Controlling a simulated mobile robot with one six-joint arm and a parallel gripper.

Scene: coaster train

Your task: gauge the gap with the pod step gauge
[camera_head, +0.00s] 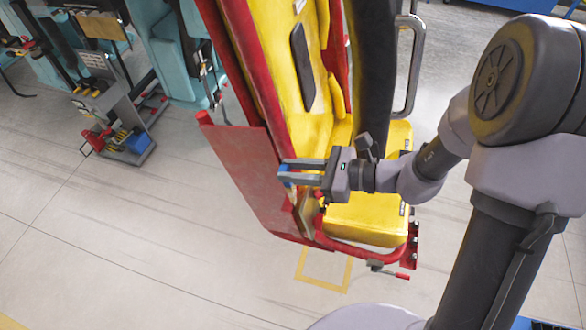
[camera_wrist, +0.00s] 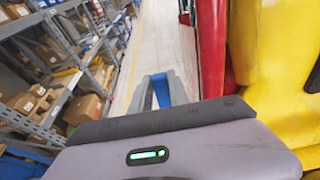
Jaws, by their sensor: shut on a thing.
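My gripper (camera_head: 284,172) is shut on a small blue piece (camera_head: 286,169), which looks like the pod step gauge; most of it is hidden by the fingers. In the wrist view the blue piece (camera_wrist: 161,91) shows between the two grey fingers. The yellow pod seat (camera_head: 365,218) with red trim stands under and beside my gripper. A flat red panel (camera_head: 240,175) is at its left. The fingertips point left over the edge between the panel and the yellow shell. I cannot tell whether the gauge touches either one.
A small wheeled cart (camera_head: 120,110) with a blue bin stands at the far left. A grey grab bar (camera_head: 412,65) rises behind the seat. Shelves with cardboard boxes (camera_wrist: 85,108) line the left of the wrist view. The floor at front left is clear.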

